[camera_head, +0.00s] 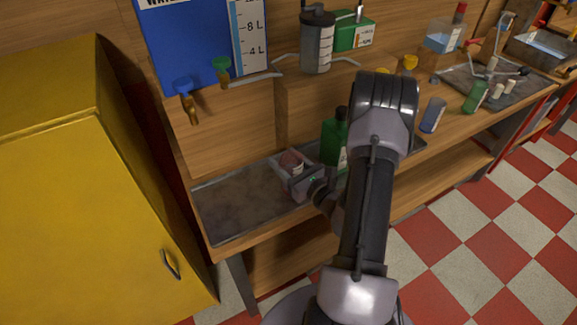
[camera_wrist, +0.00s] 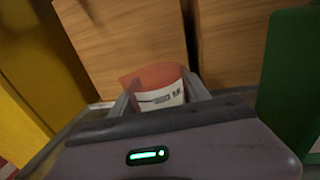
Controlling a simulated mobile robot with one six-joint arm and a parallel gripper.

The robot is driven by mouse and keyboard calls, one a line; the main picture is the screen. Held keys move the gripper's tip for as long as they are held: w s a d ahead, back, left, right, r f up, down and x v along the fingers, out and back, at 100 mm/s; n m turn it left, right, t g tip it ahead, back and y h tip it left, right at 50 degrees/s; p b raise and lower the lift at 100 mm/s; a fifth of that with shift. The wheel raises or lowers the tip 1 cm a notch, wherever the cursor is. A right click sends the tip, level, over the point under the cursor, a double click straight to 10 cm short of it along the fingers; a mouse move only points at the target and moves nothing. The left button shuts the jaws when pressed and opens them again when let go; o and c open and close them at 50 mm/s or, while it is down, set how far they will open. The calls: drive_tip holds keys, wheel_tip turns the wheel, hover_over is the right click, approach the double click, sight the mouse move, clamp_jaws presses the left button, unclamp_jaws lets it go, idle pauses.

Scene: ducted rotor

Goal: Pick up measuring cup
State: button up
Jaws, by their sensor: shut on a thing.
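The measuring cup (camera_wrist: 158,88) is reddish and see-through, with a white label bearing dark print. In the wrist view it sits between the two fingers of my gripper (camera_wrist: 160,103), which is shut on it. In the head view the cup (camera_head: 291,161) shows as a small reddish shape at my gripper (camera_head: 290,173), over the grey tray on the bench. The lower part of the cup is hidden by my gripper. I cannot tell whether the cup touches the tray.
A green bottle (camera_head: 334,140) stands close to the right of my gripper. The tray (camera_head: 235,203) is bare to the left. A yellow cabinet (camera_head: 85,200) stands at the left. Taps (camera_head: 187,98) and a grey canister (camera_head: 317,42) are above and behind.

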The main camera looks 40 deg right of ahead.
sight(288, 154)
drive_tip(key=shift+r, duration=0.45)
drive_tip(key=r+p, duration=0.2)
drive_tip(key=r, duration=0.1)
drive_tip(key=shift+s, duration=0.35)
drive_tip(key=s+a+r+p, duration=0.1)
drive_tip(key=s+p, duration=0.2)
drive_tip(key=s, duration=1.1)
drive_tip(key=r+p, duration=0.1)
drive_tip(key=r, duration=0.1)
drive_tip(key=s+r+p, duration=0.1)
drive_tip(key=r+p, duration=0.1)
drive_tip(key=r, duration=0.1)
drive_tip(key=shift+s+a, duration=0.1)
drive_tip(key=shift+a, duration=0.1)
